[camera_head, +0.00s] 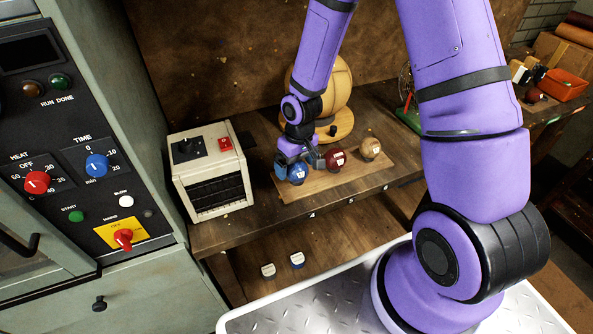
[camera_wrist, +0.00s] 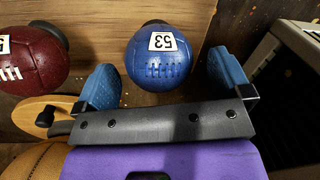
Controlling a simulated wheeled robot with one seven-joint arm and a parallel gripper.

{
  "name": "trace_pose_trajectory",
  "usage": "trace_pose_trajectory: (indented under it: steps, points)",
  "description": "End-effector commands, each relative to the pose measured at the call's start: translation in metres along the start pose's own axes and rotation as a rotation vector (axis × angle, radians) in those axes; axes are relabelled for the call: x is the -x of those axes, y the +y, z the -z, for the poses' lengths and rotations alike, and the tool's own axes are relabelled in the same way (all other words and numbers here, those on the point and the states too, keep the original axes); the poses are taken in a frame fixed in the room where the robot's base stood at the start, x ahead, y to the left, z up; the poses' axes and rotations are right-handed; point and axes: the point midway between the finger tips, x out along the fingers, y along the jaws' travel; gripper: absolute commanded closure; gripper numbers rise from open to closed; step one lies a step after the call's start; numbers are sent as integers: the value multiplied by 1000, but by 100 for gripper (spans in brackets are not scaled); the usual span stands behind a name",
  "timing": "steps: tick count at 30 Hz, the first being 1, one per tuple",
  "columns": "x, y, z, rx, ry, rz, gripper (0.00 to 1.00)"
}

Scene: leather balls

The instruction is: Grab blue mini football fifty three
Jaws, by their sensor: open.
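The blue mini football (camera_wrist: 158,62) carries a white label reading 53 and blue lacing. In the wrist view it sits between the two blue fingers of my open gripper (camera_wrist: 163,85), with a visible gap on each side. In the head view the blue ball (camera_head: 297,174) rests on a wooden board (camera_head: 325,181) on the bench. My gripper (camera_head: 295,165) is low over it from behind, fingers around the ball, partly hidden by it.
A dark red ball (camera_head: 335,159) stands close to the right of the blue one, then a tan ball (camera_head: 370,149). A large leather ball (camera_head: 330,85) on a wooden stand is behind. A cream box (camera_head: 210,172) with a red switch stands left. Bench front is clear.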

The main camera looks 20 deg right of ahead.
Motion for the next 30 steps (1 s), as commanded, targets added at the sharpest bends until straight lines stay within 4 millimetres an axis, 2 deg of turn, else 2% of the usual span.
trace_pose_trajectory:
  steps: [3,6,14,21,30]
  points:
    - [-14,0,0,0,-2,0,4]
    - [-20,0,0,0,-1,0,4]
    - [-22,0,0,0,1,0,4]
    - [-21,0,0,0,0,0,56]
    - [-21,0,0,0,1,0,58]
